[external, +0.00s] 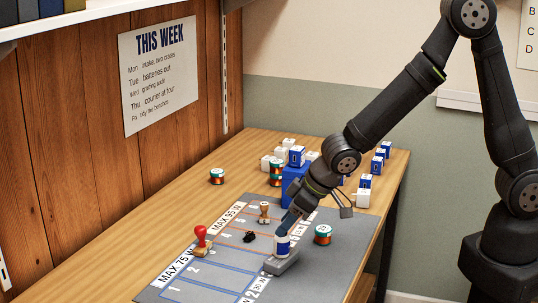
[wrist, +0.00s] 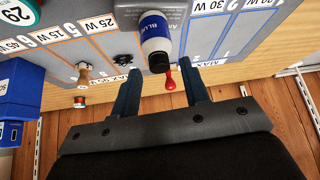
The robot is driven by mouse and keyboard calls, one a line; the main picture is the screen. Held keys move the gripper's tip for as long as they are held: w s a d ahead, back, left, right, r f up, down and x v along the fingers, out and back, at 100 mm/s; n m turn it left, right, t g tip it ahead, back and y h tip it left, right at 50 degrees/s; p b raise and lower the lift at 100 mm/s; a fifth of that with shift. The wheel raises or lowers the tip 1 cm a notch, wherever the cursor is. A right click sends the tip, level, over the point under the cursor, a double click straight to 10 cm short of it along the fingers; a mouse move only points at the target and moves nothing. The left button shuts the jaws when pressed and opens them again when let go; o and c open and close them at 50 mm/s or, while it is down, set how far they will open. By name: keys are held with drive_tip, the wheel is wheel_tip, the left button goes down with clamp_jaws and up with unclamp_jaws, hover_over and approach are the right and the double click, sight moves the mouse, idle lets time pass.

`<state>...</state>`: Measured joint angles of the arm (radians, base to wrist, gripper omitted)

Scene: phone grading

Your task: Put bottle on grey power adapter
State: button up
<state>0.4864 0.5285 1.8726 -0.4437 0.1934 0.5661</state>
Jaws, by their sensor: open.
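A small white bottle with a blue label (external: 282,246) stands upright on the grey power adapter (external: 284,265), near the front of the grey mat. In the wrist view the bottle (wrist: 155,30) shows its label and dark cap just beyond the fingertips. My gripper (external: 290,222) is right above the bottle, pointing down at a slant. In the wrist view its two blue fingers (wrist: 162,70) are spread apart around the line of the cap, with nothing visibly clamped. Whether a finger still touches the bottle cannot be told.
The printed grey mat (external: 190,277) holds a red stamp (external: 201,240), a wooden stamp (external: 265,211), a black object (external: 250,237) and a teal-banded tin (external: 323,234). Behind my gripper are a blue box (external: 291,187) and several small blue-and-white items.

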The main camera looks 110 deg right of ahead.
drive_tip(key=v, duration=1.2)
drive_tip(key=shift+d+f, duration=0.1)
drive_tip(key=shift+f, duration=0.05)
drive_tip(key=x, duration=1.2)
drive_tip(key=shift+r, duration=0.7)
drive_tip(key=shift+f, duration=0.15)
